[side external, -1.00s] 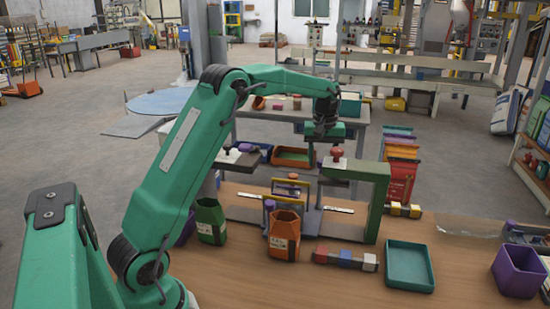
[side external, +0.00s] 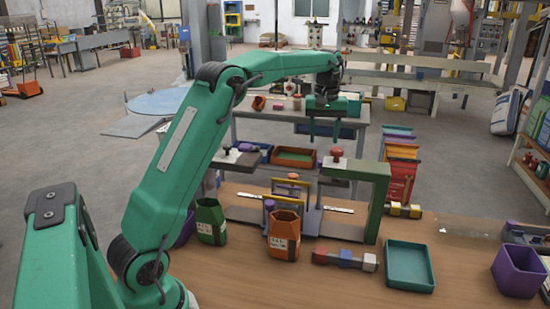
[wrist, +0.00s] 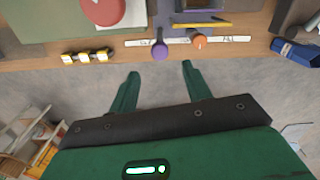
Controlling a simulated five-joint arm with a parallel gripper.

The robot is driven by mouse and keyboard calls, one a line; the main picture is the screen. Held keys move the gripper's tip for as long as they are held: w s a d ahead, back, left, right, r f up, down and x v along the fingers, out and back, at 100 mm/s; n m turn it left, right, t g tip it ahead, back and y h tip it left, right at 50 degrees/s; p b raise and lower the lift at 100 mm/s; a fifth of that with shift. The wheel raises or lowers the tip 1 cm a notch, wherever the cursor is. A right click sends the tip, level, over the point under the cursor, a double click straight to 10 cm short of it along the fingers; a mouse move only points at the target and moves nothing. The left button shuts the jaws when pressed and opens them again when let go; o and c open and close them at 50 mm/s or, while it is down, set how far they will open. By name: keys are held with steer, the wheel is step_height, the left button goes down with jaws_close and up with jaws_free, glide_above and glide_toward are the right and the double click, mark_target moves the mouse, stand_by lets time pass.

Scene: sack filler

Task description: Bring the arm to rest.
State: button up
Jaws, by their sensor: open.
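My gripper (side external: 323,141) is in the air above and behind the green-framed machine (side external: 373,190) in the side view. Its two fingers point down, apart from each other, with nothing between them. In the wrist view my gripper (wrist: 160,70) also shows spread and empty, with grey floor behind the fingers. My arm reaches out from the left at a raised height.
An orange sack-like holder (side external: 284,236), a green one (side external: 210,222), a teal tray (side external: 409,266) and a purple bin (side external: 518,270) stand on the wooden bench (side external: 455,255). A red knob (side external: 336,153) tops the machine. Coloured blocks (side external: 345,259) lie in front.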

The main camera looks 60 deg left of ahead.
steer(key=shift+r, duration=0.15)
steer(key=shift+s+d+r, duration=0.25)
steer(key=shift+d+r, duration=0.1)
steer(key=s+d+r+m+t, duration=0.1)
steer(key=s+d+r+m, duration=0.2)
steer(key=s+d, duration=0.3)
steer(key=s+d+r+m+t, duration=0.2)
steer(key=s+d+r+m, duration=0.15)
steer(key=s, duration=0.45)
steer(key=s+d+f+m+t, duration=0.1)
steer(key=s+d+f+m, duration=0.1)
steer(key=s, duration=0.6)
steer(key=s+d+f+m+t, duration=0.1)
steer(key=s+d+f+m, duration=0.1)
steer(key=s+d+f, duration=0.2)
steer(key=shift+s+d+f+t, duration=0.35)
steer(key=shift+s+f, duration=0.65)
steer(key=shift+s, duration=1.1)
steer(key=shift+m, duration=0.25)
